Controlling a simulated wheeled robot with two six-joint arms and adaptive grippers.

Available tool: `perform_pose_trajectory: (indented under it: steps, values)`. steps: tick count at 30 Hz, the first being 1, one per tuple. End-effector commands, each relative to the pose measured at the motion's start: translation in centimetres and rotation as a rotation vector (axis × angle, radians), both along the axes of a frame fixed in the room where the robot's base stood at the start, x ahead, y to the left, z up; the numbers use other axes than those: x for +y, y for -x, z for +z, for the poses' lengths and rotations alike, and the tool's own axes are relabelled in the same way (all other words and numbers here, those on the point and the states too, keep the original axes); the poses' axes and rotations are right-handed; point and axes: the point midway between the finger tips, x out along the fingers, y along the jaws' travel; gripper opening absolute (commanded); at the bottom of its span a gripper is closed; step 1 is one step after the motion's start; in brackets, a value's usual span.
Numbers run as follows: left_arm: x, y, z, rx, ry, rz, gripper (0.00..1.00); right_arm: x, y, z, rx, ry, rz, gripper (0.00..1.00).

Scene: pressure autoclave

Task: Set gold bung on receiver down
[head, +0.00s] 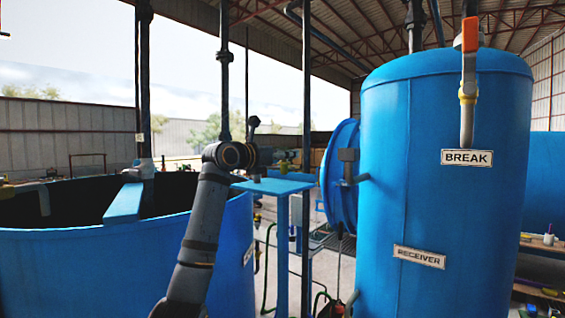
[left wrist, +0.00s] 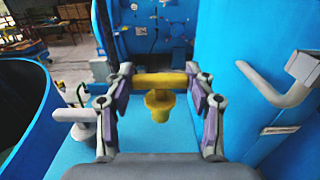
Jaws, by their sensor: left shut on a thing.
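The gold bung (left wrist: 160,103) has a crossbar handle on top and a stepped plug below. My left gripper (left wrist: 161,82) is shut on the crossbar, one finger at each end. The bung hangs upright over a blue surface (left wrist: 150,145); I cannot tell whether it touches. In the head view my left arm reaches to a small blue stand (head: 272,186), and its fingers are not clearly seen. The receiver (head: 432,190), a tall blue tank labelled RECEIVER, stands to the right of the stand. My right gripper is not in view.
A large open blue vat (head: 80,260) is at the left. A round blue door (head: 340,178) is on the receiver's left side. A dark vertical pole (head: 306,100) rises near the stand.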

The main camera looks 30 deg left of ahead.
Motion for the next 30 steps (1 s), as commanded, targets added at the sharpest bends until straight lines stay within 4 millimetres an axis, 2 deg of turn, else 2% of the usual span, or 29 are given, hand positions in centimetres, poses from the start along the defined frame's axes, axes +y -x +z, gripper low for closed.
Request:
perform_pose_trajectory:
  steps: [1, 5, 18, 19, 21, 24, 30]
  values:
    - [0.3, -0.3, -1.1, 0.007, -0.002, 0.004, 0.22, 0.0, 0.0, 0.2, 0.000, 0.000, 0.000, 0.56]
    - [0.2, -0.2, -3.0, 0.004, -0.002, 0.004, 0.22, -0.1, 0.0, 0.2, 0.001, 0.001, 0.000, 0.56]
    - [0.1, -0.1, -3.8, 0.001, 0.000, 0.001, 0.22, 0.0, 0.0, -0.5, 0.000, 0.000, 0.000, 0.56]
    - [0.1, -0.1, -3.7, 0.001, 0.000, 0.001, 0.58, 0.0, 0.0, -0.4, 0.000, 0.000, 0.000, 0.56]
    - [0.1, -0.1, -3.6, 0.002, 0.001, 0.001, 0.67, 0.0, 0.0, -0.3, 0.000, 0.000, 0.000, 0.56]
    - [0.1, -0.1, -3.6, 0.002, 0.001, 0.001, 0.78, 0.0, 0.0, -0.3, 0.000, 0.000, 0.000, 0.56]
    - [0.1, -0.1, -3.6, 0.002, 0.001, 0.001, 0.78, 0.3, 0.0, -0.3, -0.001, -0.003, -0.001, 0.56]
